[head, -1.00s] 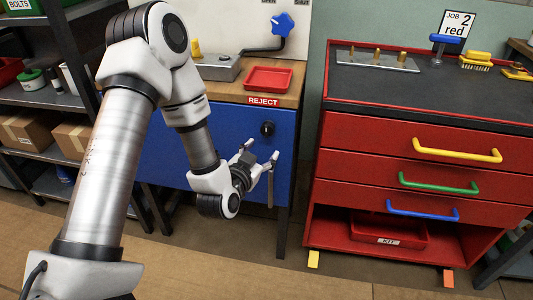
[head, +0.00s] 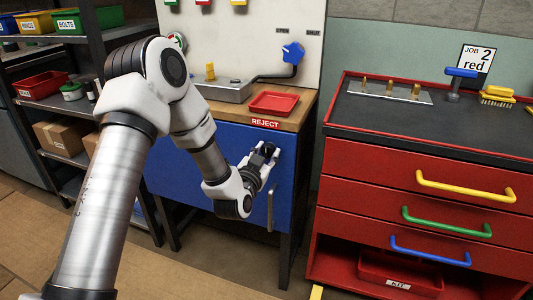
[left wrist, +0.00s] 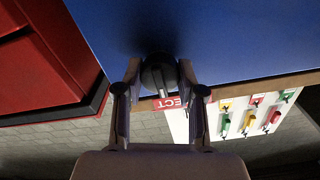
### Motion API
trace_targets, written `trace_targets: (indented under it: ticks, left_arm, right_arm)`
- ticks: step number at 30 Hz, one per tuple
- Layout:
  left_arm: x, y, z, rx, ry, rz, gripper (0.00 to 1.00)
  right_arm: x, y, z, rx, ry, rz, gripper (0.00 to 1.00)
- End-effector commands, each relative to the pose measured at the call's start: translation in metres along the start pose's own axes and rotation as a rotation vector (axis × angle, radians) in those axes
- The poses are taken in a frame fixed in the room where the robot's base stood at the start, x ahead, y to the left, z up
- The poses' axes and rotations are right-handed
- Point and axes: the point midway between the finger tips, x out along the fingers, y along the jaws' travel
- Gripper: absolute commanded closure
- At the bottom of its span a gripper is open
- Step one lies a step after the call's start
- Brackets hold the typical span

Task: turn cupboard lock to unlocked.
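The cupboard lock is a round black knob (head: 268,148) high on the blue cupboard door (head: 222,150). In the left wrist view the knob (left wrist: 158,74) sits between the two fingers of my left gripper (left wrist: 159,70). The fingers stand one on each side of it, with narrow gaps showing; contact is not clear. In the head view my left gripper (head: 265,158) is at the knob and partly hides it. A grey vertical door handle (head: 271,207) hangs below. My right gripper is not in view.
A red drawer cabinet (head: 420,200) with coloured handles stands to the right, across a narrow gap.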

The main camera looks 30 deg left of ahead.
Motion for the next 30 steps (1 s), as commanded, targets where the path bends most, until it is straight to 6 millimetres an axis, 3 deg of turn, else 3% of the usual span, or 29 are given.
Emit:
trace_targets:
  ticks: [2,17,30]
  left_arm:
    - [0.000,0.000,0.000,0.000,0.000,0.000,0.97]
    - [0.000,0.000,-0.001,0.074,-0.002,0.001,0.97]
    - [0.000,-0.001,-0.004,0.415,-0.003,0.002,0.97]
  right_arm:
    - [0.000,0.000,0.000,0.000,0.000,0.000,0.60]
    - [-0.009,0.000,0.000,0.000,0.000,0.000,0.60]
    - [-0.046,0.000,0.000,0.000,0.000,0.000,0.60]
